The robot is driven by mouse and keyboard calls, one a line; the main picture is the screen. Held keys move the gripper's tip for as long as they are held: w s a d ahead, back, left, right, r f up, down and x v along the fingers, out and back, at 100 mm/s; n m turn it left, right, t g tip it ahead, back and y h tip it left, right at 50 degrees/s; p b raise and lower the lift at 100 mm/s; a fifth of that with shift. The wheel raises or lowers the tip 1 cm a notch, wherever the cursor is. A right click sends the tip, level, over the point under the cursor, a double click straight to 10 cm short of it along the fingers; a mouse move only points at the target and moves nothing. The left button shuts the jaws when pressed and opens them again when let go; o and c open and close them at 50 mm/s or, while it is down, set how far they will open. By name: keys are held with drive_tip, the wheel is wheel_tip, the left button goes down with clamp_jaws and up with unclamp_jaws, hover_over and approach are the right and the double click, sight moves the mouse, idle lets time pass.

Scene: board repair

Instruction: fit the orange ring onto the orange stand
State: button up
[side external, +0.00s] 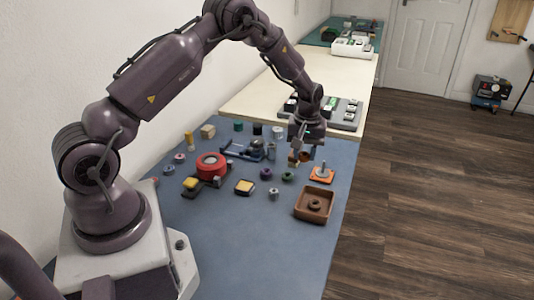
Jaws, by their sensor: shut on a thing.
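The orange stand (321,179) is a low orange base with a grey upright peg, on the blue mat near its right edge. My gripper (299,161) is just left of and behind the peg in the picture, pointing down. It is shut on a small orange-brown piece, which looks like the orange ring (307,157). The fingers partly hide this piece, and its hole cannot be made out. It appears apart from the peg and above the mat.
A brown tray (326,206) with a ring-shaped part inside lies in front of the stand. A purple ring (266,173) and a green ring (288,176) lie to the left. A red round part (211,164) stands further left. The mat's front is clear.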

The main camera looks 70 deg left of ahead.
approach(322, 172)
drive_tip(key=shift+s+a+f, duration=0.3)
drive_tip(key=shift+s+f, duration=0.3)
drive_tip(key=shift+s, duration=0.1)
drive_tip(key=shift+w+r+n, duration=0.85)
drive_tip(key=shift+r+n, duration=0.05)
drive_tip(key=shift+r, duration=0.3)
drive_tip(key=shift+a+f, duration=0.1)
drive_tip(key=shift+f, duration=1.85)
drive_tip(key=shift+f, duration=2)
drive_tip(key=shift+f, duration=0.55)
